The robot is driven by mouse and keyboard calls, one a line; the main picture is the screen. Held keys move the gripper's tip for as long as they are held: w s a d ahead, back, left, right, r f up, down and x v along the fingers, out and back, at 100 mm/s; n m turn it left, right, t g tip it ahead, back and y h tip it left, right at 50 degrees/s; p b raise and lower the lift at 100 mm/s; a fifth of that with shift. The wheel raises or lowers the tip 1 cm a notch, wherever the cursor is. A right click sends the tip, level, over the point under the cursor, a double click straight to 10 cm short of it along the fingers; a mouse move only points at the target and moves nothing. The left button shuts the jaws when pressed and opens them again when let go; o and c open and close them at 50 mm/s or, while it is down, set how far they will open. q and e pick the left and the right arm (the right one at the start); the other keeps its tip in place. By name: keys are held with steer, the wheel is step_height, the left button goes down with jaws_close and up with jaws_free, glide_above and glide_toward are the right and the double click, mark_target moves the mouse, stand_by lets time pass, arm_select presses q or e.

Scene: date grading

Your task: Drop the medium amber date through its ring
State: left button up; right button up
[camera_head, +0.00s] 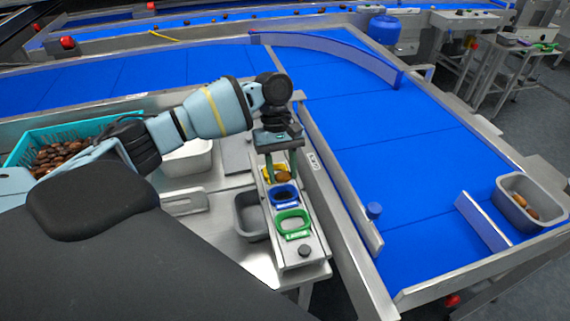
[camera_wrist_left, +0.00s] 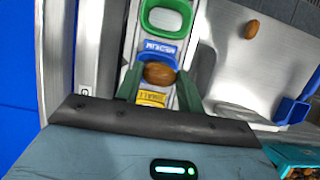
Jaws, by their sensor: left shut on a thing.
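My left gripper (camera_head: 284,178) points down over the row of rings on the metal sorting stand. It is shut on a brown-amber date (camera_wrist_left: 159,73), held between its two green fingers above the stand; the date also shows in the head view (camera_head: 284,177). The blue ring (camera_head: 285,195), with its MEDIUM label (camera_wrist_left: 160,50), lies under and just nearer than the gripper; in the wrist view the date and fingers hide its opening. The green ring (camera_head: 293,223) is in front and the yellow ring (camera_head: 268,170) behind, partly covered. My right gripper is not in view.
A teal crate (camera_head: 100,128) of dates stands left. A grey bin (camera_head: 247,222) sits beside the stand. Another date (camera_wrist_left: 251,28) lies on a grey surface in the wrist view. The blue conveyor (camera_head: 400,165) runs right, with a grey bin (camera_head: 545,190) holding dates.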

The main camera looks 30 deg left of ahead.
arm_select(q)
step_height(320, 180, down, 2)
steer(key=shift+f+b, duration=0.2)
steer(key=shift+b, duration=0.45)
steer(key=shift+f+p, duration=0.35)
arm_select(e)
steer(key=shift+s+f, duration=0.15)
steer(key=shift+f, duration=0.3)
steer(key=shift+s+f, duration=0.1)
arm_select(q)
steer(key=shift+p, duration=0.7)
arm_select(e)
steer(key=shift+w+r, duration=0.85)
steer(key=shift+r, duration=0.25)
arm_select(q)
steer(key=o, duration=0.7)
steer(key=shift+o, duration=0.2)
